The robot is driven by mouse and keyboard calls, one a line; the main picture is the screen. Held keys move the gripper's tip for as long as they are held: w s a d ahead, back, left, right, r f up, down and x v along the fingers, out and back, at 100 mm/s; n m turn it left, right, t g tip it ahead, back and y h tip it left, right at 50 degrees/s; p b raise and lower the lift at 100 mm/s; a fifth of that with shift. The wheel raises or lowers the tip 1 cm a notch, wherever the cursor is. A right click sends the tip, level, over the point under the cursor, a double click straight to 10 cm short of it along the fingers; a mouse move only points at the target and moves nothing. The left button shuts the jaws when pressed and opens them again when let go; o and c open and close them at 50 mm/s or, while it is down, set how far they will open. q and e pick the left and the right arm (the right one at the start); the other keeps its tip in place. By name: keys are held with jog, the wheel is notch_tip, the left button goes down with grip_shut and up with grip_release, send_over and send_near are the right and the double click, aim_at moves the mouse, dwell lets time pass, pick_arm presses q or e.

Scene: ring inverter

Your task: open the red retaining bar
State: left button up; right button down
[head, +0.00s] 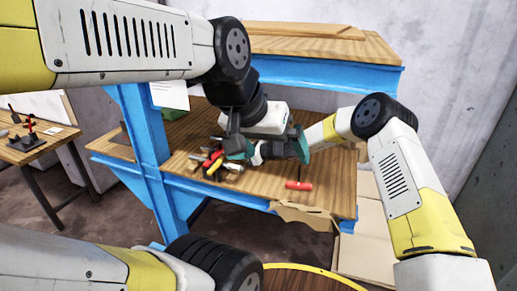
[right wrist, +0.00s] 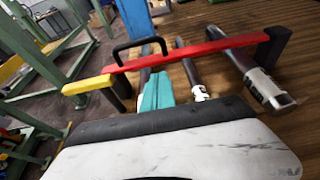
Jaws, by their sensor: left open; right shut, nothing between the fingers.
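The red retaining bar (right wrist: 190,52) spans the right wrist view, red along most of its length with a yellow left end (right wrist: 88,85) and a dark block under its right end. A black loop handle (right wrist: 139,46) stands on it. My right gripper (right wrist: 157,88) shows one teal fingertip region close to the bar's near side; it is shut and empty, and I cannot tell whether it touches. In the head view my left gripper (head: 270,151) is open above the bench, its teal pads apart. It hides most of the right gripper. Red and yellow parts (head: 214,165) show left of it.
Dark cylinders with pale ends (right wrist: 262,85) lie under the bar. A red piece (head: 298,185) lies on the wooden bench (head: 330,195) near its front edge. A blue frame (head: 140,130) and an upper shelf (head: 310,45) bound the bench. Another table (head: 35,145) stands at left.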

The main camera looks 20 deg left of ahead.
jog(key=shift+x, duration=1.85)
jog(key=shift+r, duration=0.15)
